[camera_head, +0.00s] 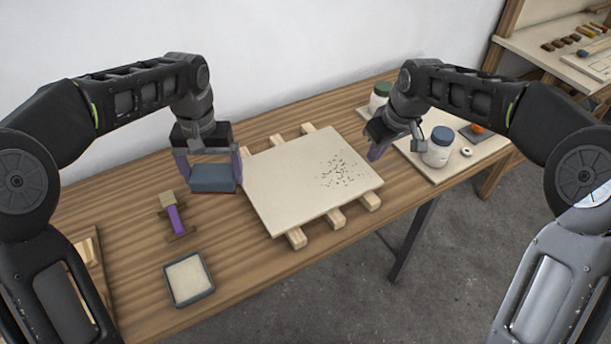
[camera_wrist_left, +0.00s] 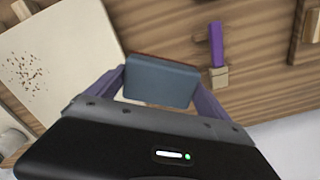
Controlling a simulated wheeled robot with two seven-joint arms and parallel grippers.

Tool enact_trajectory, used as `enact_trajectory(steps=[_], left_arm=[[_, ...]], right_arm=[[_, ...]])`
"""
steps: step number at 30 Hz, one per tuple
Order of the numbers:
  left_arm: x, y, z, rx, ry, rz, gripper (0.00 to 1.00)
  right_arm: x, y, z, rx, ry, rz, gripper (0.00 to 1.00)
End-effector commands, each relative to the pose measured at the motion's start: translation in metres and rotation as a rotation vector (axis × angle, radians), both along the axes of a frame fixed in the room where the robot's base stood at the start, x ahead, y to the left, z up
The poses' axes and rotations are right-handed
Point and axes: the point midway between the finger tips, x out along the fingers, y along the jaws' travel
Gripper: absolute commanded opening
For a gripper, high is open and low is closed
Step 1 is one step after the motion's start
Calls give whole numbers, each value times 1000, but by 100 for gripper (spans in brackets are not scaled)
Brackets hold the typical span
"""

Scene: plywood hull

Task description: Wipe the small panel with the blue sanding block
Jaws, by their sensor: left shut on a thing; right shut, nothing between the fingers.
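The small panel (camera_head: 290,192) is a pale board lying on wooden strips on the workbench. Dark specks (camera_head: 345,170) cover its right part; the panel also shows at the upper left of the left wrist view (camera_wrist_left: 70,40). My left gripper (camera_head: 209,172) is shut on the blue sanding block (camera_head: 212,178), left of the panel and seemingly above the bench. The block sits between the purple fingers in the left wrist view (camera_wrist_left: 161,82). My right gripper (camera_head: 378,146) is shut and empty near the panel's right corner.
A purple-handled tool (camera_head: 175,218) lies left of the panel. A grey-rimmed tray (camera_head: 188,279) is near the front edge. White jars, one with a blue lid (camera_head: 438,148) and one with a green lid (camera_head: 379,97), stand on a board at right, beside a white ring (camera_head: 466,152).

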Motion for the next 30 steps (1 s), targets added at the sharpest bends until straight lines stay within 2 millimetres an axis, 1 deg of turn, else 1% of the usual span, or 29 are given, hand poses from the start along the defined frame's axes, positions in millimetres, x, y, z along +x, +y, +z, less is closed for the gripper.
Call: enact_trajectory(steps=[1,3,9,30], left_arm=[[0,0,-8,0,0,0,53],[0,0,-14,0,-1,0,53],[0,0,-24,0,-1,0,53],[0,0,-24,0,-1,0,53]], right_arm=[[0,0,-10,-1,1,0,0],[0,0,-18,-1,1,0,0],[0,0,-33,0,0,0,0],[0,0,-34,0,0,0,0]])
